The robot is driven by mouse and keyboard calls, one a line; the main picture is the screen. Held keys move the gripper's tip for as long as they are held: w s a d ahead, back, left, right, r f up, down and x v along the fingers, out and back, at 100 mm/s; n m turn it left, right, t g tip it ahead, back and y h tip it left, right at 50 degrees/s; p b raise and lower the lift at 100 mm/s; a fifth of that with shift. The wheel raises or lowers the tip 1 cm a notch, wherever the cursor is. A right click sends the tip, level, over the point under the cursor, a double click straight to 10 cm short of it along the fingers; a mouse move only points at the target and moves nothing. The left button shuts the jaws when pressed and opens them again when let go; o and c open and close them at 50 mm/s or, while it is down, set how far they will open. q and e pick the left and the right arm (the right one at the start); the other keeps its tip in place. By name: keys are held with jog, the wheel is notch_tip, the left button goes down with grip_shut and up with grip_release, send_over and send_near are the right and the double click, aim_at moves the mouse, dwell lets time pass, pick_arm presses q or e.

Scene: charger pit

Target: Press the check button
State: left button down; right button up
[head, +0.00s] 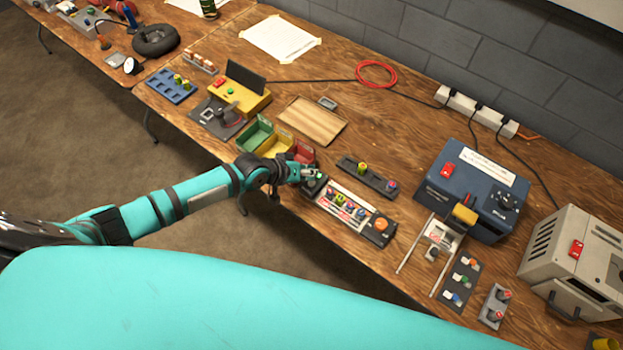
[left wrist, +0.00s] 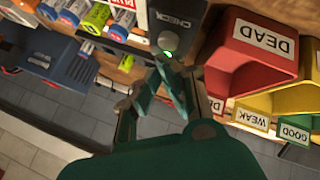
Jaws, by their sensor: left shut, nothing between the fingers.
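The tester (head: 352,221) is a long panel holding several batteries, with an orange knob at its right end. In the left wrist view its dark end block (left wrist: 178,15) bears the word CHECK. A round grey check button (left wrist: 168,41) sits by that label, with a small lit green spot at its edge. My left gripper (head: 315,175) is shut and empty at the tester's left end. In the left wrist view its fingertips (left wrist: 167,66) are close to the button; I cannot tell whether they touch it. My right gripper is out of view.
Red DEAD (left wrist: 262,50), yellow WEAK (left wrist: 252,105) and green GOOD (left wrist: 292,131) bins stand beside the gripper. A dark tray (head: 375,181) with cells lies behind the tester. A blue machine (head: 455,185) stands to the right. Bare wood lies behind the tray.

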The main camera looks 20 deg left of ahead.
pick_arm(q)
jog(key=shift+r, duration=0.25)
notch_tip(320, 180, up, 5)
jog(key=p, duration=0.5)
jog(key=shift+f, duration=0.1)
dwell(0.7)
